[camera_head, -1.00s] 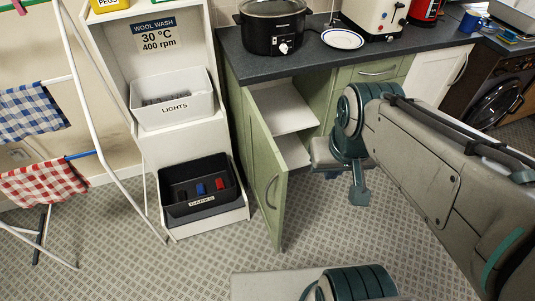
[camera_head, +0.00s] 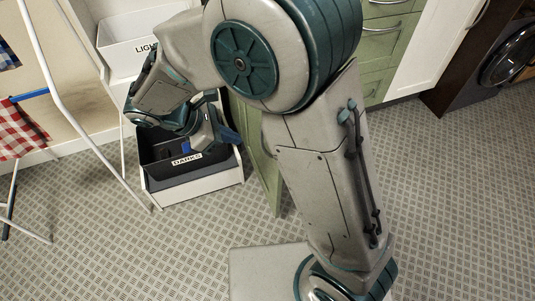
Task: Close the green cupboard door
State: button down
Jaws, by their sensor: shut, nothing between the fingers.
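The green cupboard door (camera_head: 266,168) stands ajar, swung out from the counter front. Most of it is hidden behind my arm; its lower part and free edge show. My gripper (camera_head: 232,136) is at the left, outer side of the door, above the dark bin. It is shut with nothing in it. A narrow space seems to lie between the fingertips and the door, but I cannot tell whether they touch. The cupboard's inside and the door handle are hidden by my arm.
The black "DARKS" bin (camera_head: 187,167) sits in a white shelf unit (camera_head: 200,190) close below my gripper. A white "LIGHTS" bin (camera_head: 135,38) is above. A drying rack (camera_head: 88,140) stands at left. Green drawers (camera_head: 378,58) are behind my arm. The tiled floor (camera_head: 455,190) at right is clear.

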aim_at(264, 147)
jog(key=shift+n, duration=0.5)
jog(key=b+x, duration=0.1)
jog(key=x, duration=0.3)
jog(key=b+x, duration=0.1)
jog(key=x, duration=0.3)
jog(key=b+x, duration=0.1)
jog(key=x, duration=0.3)
jog(key=shift+w+f+b, duration=0.1)
jog(key=shift+w+b, duration=0.3)
jog(key=shift+w+d, duration=0.2)
jog(key=shift+d, duration=0.35)
